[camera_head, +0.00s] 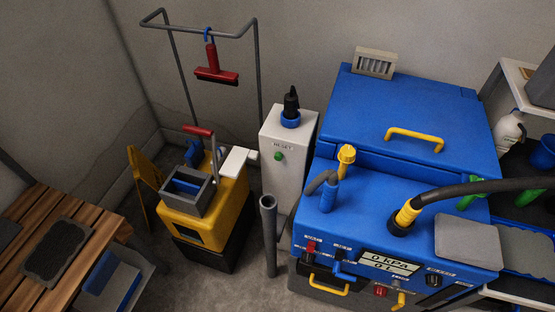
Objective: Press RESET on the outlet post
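The outlet post (272,185) is a white upright box standing on the floor near the back wall, between the yellow cart and the blue machine. The word RESET is printed near the top of its front face. A green round button (279,156) sits just below that label. A black plug (291,101) stands upright in a blue ring socket (290,120) on the post's top. Neither of my grippers shows in the head view, so I cannot see whether they are open or shut.
The blue machine (400,115) with yellow handles stands close on the post's right. A grey pipe (269,240) rises in front of the post. A yellow cart (205,222) stands to its left. A wooden slatted table (95,222) is at lower left. Some floor is clear between.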

